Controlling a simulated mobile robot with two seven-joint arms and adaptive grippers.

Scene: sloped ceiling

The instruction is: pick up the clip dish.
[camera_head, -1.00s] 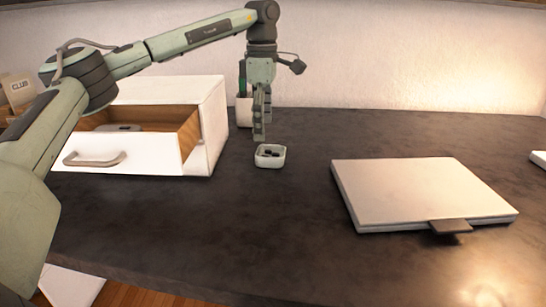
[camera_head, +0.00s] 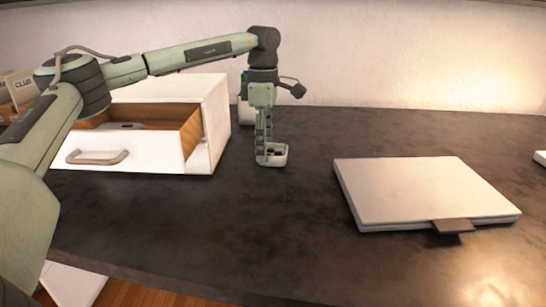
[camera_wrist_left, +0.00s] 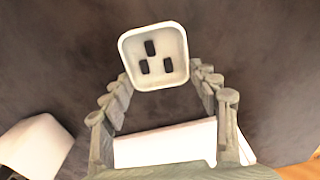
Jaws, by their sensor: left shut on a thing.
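The clip dish (camera_head: 281,161) is a small white square dish with rounded corners on the dark tabletop, right of the drawer unit. In the left wrist view the clip dish (camera_wrist_left: 134,47) holds 3 small dark clips. My left gripper (camera_head: 265,160) points down at the dish's left side and is shut on it. In the left wrist view its fingers (camera_wrist_left: 160,82) lie along both sides of the dish's near part. Whether the dish touches the table is hard to tell. My right gripper is not in view.
A white drawer unit (camera_head: 216,110) with its drawer (camera_head: 135,160) pulled open stands left of the dish. A flat pale case (camera_head: 415,185) with a dark tab lies to the right. A white object (camera_head: 244,112) stands behind the gripper. The dark table (camera_head: 235,225) in front is clear.

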